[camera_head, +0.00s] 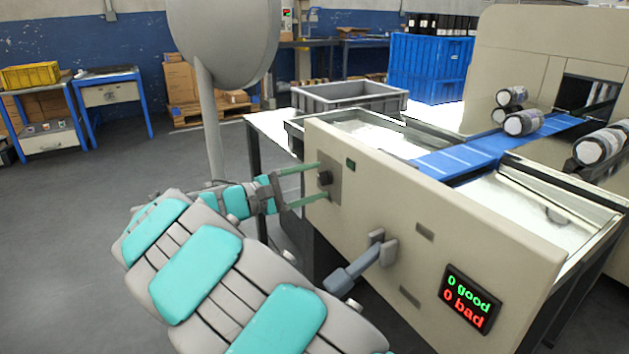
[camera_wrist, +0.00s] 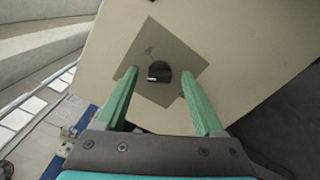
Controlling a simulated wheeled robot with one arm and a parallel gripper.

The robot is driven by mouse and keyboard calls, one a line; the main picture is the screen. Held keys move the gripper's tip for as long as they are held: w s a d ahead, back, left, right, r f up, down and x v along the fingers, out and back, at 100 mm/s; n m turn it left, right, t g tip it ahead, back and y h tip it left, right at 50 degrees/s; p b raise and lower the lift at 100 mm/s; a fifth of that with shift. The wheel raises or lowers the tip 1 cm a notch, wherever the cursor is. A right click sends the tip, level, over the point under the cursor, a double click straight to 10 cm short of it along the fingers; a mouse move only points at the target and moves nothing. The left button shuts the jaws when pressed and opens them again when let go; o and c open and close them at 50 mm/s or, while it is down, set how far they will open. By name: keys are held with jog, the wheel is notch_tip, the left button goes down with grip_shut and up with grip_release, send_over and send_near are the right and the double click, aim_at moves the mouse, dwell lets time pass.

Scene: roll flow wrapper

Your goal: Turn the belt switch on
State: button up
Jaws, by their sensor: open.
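The belt switch (camera_head: 325,178) is a small black knob on a grey square plate on the beige machine panel. In the wrist view the black knob (camera_wrist: 159,72) sits between my two green fingers, apart from both, on the tilted-looking plate (camera_wrist: 150,97). My gripper (camera_head: 312,181) is open, its fingers reaching to the panel on either side of the knob. It also shows in the wrist view (camera_wrist: 158,80). I cannot tell whether the fingertips touch the plate.
A grey lever (camera_head: 365,262) sticks out of the panel below right. A counter display (camera_head: 468,299) reads 0 good, 0 bad. A blue belt (camera_head: 470,160) and several rolls (camera_head: 523,122) lie behind the panel. A grey crate (camera_head: 350,97) stands at the back. A pale column (camera_head: 209,120) rises at left.

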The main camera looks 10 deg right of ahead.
jog(key=shift+w+d, duration=0.1)
jog(key=shift+d, duration=0.2)
grip_shut()
dwell(0.5)
